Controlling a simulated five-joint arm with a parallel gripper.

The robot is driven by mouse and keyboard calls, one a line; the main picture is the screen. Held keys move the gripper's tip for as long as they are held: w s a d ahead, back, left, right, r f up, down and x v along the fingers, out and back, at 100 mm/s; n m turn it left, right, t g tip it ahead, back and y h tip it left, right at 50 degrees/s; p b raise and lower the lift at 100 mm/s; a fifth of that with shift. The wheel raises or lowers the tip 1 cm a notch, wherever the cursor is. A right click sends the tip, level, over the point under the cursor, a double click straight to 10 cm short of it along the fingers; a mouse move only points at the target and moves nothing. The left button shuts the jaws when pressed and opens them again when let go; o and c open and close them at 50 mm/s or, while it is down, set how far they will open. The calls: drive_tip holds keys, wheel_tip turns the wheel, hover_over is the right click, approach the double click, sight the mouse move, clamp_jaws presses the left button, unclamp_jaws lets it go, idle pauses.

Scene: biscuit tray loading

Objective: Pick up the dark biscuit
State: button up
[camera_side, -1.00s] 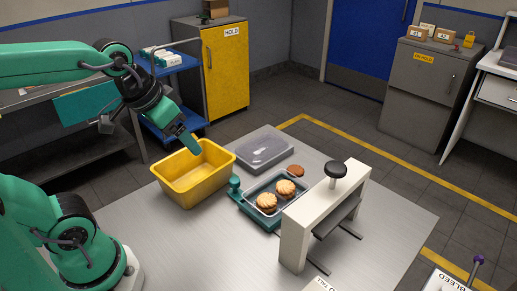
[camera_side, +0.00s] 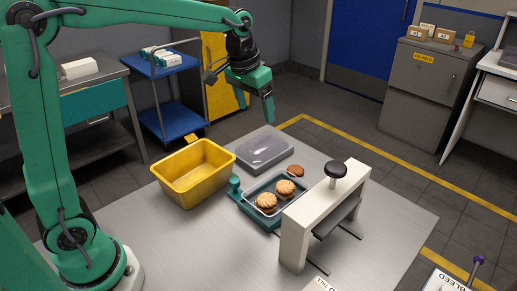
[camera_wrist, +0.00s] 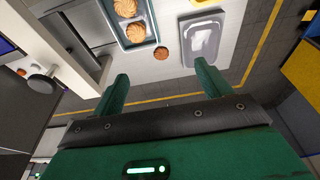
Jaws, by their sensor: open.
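The dark biscuit (camera_side: 296,170) lies flat on the steel table, beyond the tray and beside the lidded grey container. It also shows in the wrist view (camera_wrist: 161,53), above the gap between my fingers. Two lighter golden biscuits (camera_side: 266,201) sit in the metal tray (camera_side: 249,208), which rests in a teal holder. My gripper (camera_side: 268,108) is raised well above the back of the table, apart from the dark biscuit. In the wrist view its two green fingers (camera_wrist: 164,86) are spread wide with nothing between them.
A yellow bin (camera_side: 194,188) stands left of the grey container (camera_side: 264,152). A white press frame (camera_side: 296,232) with a black knob (camera_side: 335,169) stands right of the tray, close to the dark biscuit. The table's front left is clear.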

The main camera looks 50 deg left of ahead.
drive_tip(key=w+f+g, duration=0.1)
drive_tip(key=w+f, duration=0.6)
drive_tip(key=w, duration=0.3)
drive_tip(key=g, duration=0.2)
hover_over(296, 168)
wheel_tip(296, 168, down, 11)
drive_tip(key=shift+f, duration=1.4)
drive_tip(key=shift+f, duration=0.1)
drive_tip(key=shift+f, duration=2.55)
drive_tip(key=c, duration=0.8)
